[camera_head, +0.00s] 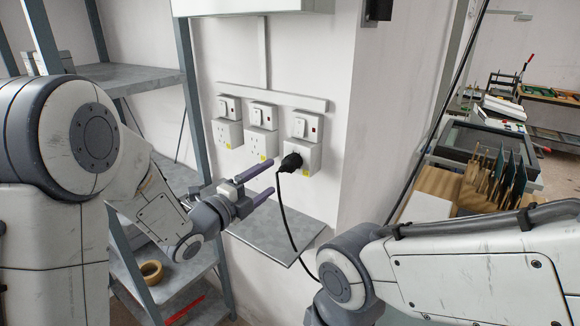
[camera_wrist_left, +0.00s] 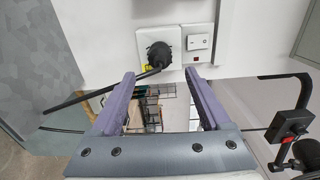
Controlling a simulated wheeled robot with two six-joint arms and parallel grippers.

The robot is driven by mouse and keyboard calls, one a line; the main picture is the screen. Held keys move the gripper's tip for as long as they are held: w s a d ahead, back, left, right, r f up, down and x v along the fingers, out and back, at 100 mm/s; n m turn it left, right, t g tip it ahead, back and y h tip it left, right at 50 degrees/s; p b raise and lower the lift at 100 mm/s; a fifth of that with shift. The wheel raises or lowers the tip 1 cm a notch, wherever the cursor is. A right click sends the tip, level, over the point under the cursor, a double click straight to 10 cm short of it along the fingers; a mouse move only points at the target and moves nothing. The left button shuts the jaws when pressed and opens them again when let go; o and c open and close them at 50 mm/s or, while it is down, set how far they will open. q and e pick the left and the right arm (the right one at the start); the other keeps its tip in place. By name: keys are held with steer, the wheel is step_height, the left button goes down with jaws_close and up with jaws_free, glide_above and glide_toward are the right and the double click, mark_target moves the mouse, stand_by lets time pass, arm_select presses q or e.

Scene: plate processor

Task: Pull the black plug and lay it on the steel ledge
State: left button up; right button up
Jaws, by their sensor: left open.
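The black plug (camera_head: 290,163) sits in the rightmost of three white wall sockets (camera_head: 303,150), and its cord hangs down. In the left wrist view the plug (camera_wrist_left: 158,54) is in its socket just beyond and between the fingertips. My left gripper (camera_head: 272,177) is open and empty, with its purple fingers pointing at the plug from the lower left. It also shows in the left wrist view (camera_wrist_left: 160,75). The steel ledge (camera_head: 285,236) is bare and juts from the wall below the sockets. My right arm shows at lower right, but its gripper is out of view.
A grey metal shelf (camera_head: 130,78) stands at left, with a tape roll (camera_head: 151,271) on a lower level. A wall box (camera_head: 245,6) is above the sockets. At right are a rack of upright plates (camera_head: 498,172) and benches. The cord (camera_head: 290,232) crosses in front of the ledge.

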mark_target(282, 170)
arm_select(q)
steer(key=shift+w+d+r+p, duration=0.1)
steer(key=shift+w+d+p, duration=0.2)
steer(key=shift+w+d, duration=0.15)
steer(key=p+x, duration=0.1)
steer(key=x, duration=0.2)
steer(key=shift+w+d+p, duration=0.1)
steer(key=shift+w+p, duration=0.1)
steer(key=shift+p, duration=0.1)
steer(key=x, duration=0.1)
steer(key=b+x, duration=0.1)
steer(key=x, duration=0.1)
steer(key=shift+f, duration=0.25)
steer(key=shift+w+d+r+b, duration=0.1)
steer(key=shift+w+d+b, duration=0.3)
steer(key=shift+w, duration=0.15)
steer(key=shift+b, duration=0.5)
